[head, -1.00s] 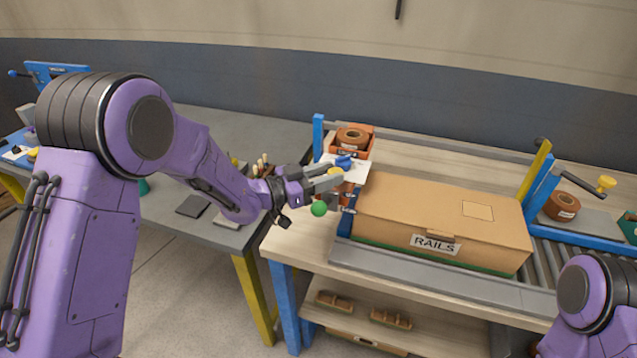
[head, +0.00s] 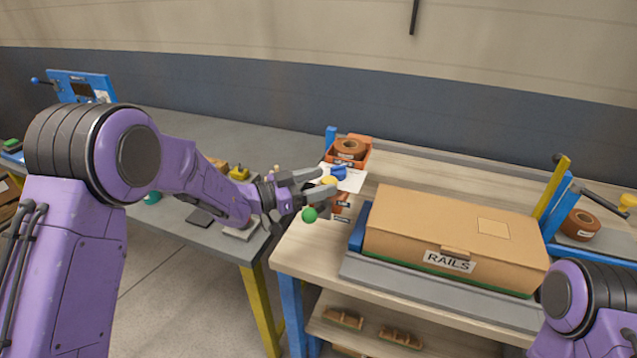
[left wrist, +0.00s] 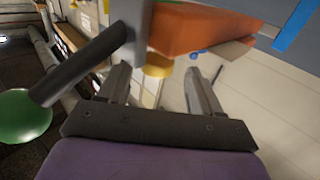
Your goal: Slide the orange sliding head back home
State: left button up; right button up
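My left gripper (head: 320,183) is open at the left end of the right-hand bench. In the left wrist view its fingers (left wrist: 160,90) stand apart, with a yellow knob (left wrist: 158,66) beyond and between them. An orange block (left wrist: 205,28), which looks like the sliding head, lies just past the fingertips; I see no contact with it. In the head view the gripper partly hides orange-brown parts (head: 343,198) there. A green ball (head: 309,214) hangs beside the gripper; it also shows in the left wrist view (left wrist: 22,115), near a dark rod (left wrist: 80,65). My right gripper is out of view.
A cardboard box marked RAILS (head: 450,235) stands right of the gripper, beside a blue plate (head: 358,228). An orange tray with a tape roll (head: 350,150) is behind. A blue knob (head: 338,172) and white paper (head: 352,181) are close by. A grey bench (head: 255,135) extends left.

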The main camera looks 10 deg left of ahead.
pick_arm(q)
jog(key=b+v, duration=0.3)
jog(key=v, duration=0.7)
jog(key=shift+s+a+b, duration=0.2)
jog(key=shift+b, duration=0.1)
